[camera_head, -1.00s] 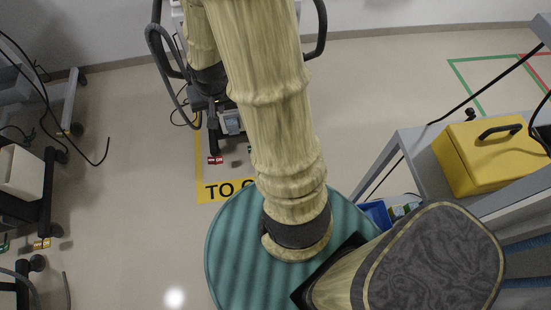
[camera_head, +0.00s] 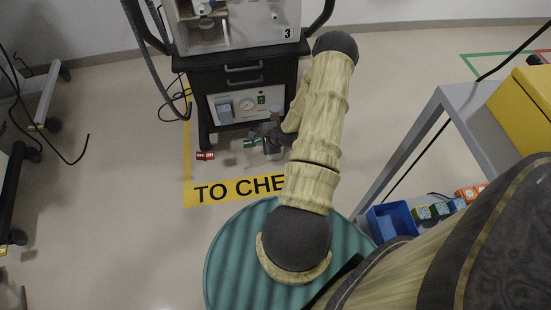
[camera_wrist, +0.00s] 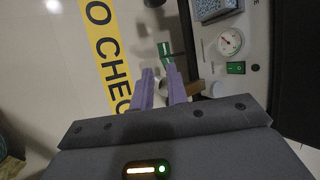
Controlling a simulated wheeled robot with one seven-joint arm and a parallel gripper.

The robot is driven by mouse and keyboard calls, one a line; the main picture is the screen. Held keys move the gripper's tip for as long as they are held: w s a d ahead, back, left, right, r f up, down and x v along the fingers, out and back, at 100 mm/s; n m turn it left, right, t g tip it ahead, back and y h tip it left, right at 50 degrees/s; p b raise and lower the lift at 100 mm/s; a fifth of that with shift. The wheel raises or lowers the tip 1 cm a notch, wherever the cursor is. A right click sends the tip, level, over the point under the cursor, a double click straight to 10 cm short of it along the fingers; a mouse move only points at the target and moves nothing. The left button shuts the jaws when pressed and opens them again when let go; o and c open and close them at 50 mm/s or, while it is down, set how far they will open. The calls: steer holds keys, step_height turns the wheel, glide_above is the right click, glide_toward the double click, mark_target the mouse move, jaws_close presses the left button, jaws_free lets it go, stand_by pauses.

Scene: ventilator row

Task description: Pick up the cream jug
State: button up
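I cannot make out a cream jug for certain in either current view. In the head view my gripper (camera_head: 262,140) is low in front of the ventilator cart (camera_head: 243,70) marked 3, partly hidden by my arm. A small brown piece (camera_wrist: 194,88) and a pale rounded thing (camera_wrist: 216,90) lie just right of the fingers in the wrist view; I cannot tell what they are.
A yellow floor marking (camera_head: 238,190) lies before the cart. Red (camera_head: 205,155) and green (camera_head: 251,143) tags are near the cart's foot. At right stand a grey table (camera_head: 455,100) with a yellow case (camera_head: 525,100), and a blue bin (camera_head: 392,222) below.

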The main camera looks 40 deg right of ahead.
steer(key=s+d+f+m+t+h+b, duration=0.1)
steer(key=f+m+b, duration=0.3)
steer(key=f, duration=0.5)
steer(key=s+d+f+m+t+h+b, duration=0.2)
steer(key=s+f+m+b, duration=0.1)
steer(key=f+m+b, duration=0.2)
steer(key=s+d+f+m+t+h+b, duration=0.1)
steer(key=f+m+b, duration=0.4)
steer(key=f, duration=0.9)
steer(key=s+m+h, duration=0.1)
steer(key=m, duration=0.2)
steer(key=shift+s+d+m+t, duration=0.15)
steer(key=shift+d+m+t, duration=0.1)
steer(key=shift+m+t, duration=0.05)
steer(key=shift+f, duration=0.1)
steer(key=b, duration=0.6)
glide_toward(269, 158)
steer(key=x, duration=0.4)
steer(key=shift+f, duration=0.4)
steer(key=shift+w+d, duration=0.2)
steer(key=shift+w, duration=0.45)
steer(key=shift+f+b, duration=0.1)
steer(key=shift+b, duration=0.25)
